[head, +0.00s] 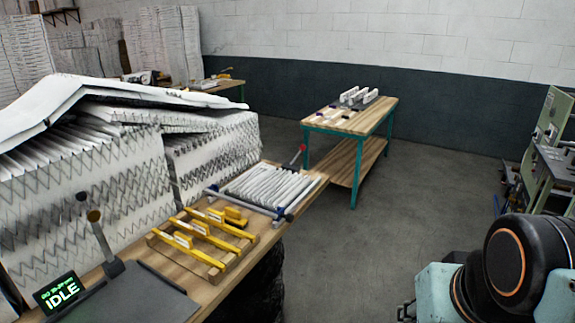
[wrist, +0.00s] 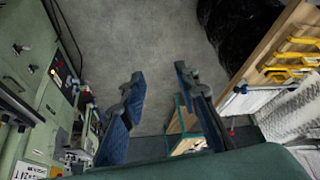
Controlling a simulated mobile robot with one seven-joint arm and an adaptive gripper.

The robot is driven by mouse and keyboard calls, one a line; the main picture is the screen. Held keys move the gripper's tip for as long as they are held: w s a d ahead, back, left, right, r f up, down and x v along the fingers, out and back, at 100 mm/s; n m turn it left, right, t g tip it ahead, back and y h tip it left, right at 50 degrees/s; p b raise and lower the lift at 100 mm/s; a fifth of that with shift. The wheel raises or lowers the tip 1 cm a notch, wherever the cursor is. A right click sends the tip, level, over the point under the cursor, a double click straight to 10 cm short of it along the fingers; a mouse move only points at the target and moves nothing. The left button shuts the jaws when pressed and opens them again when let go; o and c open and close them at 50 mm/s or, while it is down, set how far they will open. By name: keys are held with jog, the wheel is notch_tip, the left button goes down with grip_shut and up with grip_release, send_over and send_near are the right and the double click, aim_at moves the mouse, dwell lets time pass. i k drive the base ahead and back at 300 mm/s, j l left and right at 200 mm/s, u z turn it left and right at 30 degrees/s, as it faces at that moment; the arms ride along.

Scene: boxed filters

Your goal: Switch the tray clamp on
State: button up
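On the wooden bench, a tray of white pleated filters (head: 268,188) lies between bars with dark blue ends. A lever with a red knob (head: 302,148) stands at the tray's far end; a small red knob also shows in the wrist view (wrist: 231,131). At the near left, a dark panel (head: 150,296) carries an upright grey lever (head: 104,236) and a display (head: 62,292) reading "IDLE" in green. No label shows which lever is the tray clamp. My gripper (wrist: 160,75) is open and empty over the floor, away from the bench.
Yellow tools (head: 204,232) lie on a wooden rack between panel and tray. Stacked pleated filters (head: 100,180) fill the bench's back. A teal-legged table (head: 350,117) stands beyond. Green machines (wrist: 30,70) stand left in the wrist view. Grey floor (head: 430,170) is open between.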

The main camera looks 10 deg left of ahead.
aim_at(303, 147)
jog(key=i+j+u, duration=0.1)
jog(key=i+u, duration=0.7)
jog(key=i+l, duration=0.1)
jog(key=i, duration=0.35)
jog(key=i+l, duration=0.15)
jog(key=i, duration=0.3)
jog(key=k+u, duration=0.2)
jog(key=u, duration=0.15)
jog(key=k+j+u, duration=0.15)
jog(key=u, duration=0.2)
jog(key=k+j+u, duration=0.15)
jog(key=u, duration=0.2)
jog(key=l+z, duration=0.1)
jog(key=z, duration=1.3)
